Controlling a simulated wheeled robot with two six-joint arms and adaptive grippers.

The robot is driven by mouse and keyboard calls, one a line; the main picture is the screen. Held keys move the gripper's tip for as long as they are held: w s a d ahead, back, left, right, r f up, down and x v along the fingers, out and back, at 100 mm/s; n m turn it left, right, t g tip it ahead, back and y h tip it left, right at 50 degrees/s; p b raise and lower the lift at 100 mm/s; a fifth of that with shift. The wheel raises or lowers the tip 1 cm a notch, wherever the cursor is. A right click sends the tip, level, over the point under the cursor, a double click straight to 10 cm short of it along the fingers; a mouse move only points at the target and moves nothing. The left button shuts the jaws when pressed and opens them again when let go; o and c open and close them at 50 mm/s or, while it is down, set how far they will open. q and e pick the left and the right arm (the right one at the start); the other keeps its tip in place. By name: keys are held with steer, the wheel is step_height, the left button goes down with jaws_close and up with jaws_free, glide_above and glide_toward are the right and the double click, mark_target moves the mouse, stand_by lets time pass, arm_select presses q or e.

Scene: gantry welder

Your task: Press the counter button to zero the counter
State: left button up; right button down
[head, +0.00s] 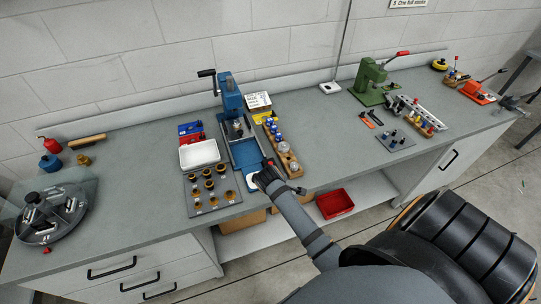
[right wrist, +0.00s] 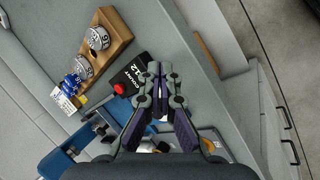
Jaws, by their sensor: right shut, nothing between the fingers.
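The counter (right wrist: 127,64) is a small black box with white lettering that seems to read COUNT and 012, seen in the right wrist view. Its red button (right wrist: 119,88) is uncovered, left of my gripper. My right gripper (right wrist: 159,70) is shut and empty, with its fingertips over or beside the counter's right edge, apart from the button in the picture. I cannot tell its height above the box. In the head view my right gripper (head: 265,176) is at the bench's front edge and hides most of the counter. My left gripper is not in view.
A blue press (head: 232,100) stands behind the gripper. A wooden block (head: 287,158) with small cans and bottles is right of it. A board of brass parts (head: 212,188) and a white tray (head: 199,155) lie left.

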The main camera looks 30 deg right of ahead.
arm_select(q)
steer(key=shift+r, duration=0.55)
arm_select(e)
steer(key=w+d+r+n+h, duration=0.3)
steer(key=w+r+n, duration=0.3)
steer(key=w+r, duration=0.3)
steer(key=w+d, duration=0.1)
steer(key=w, duration=0.3)
steer(key=shift+n+h, duration=0.3)
steer(key=shift+h, duration=0.1)
steer(key=shift+d, duration=0.1)
steer(key=b, duration=0.9)
glide_above(270, 165)
step_height(270, 165, down, 7)
steer(key=shift+w+f, duration=0.1)
steer(key=shift+w, duration=0.05)
steer(key=shift+f, duration=0.8)
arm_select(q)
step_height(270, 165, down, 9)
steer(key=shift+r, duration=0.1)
arm_select(e)
steer(key=shift+f, duration=0.2)
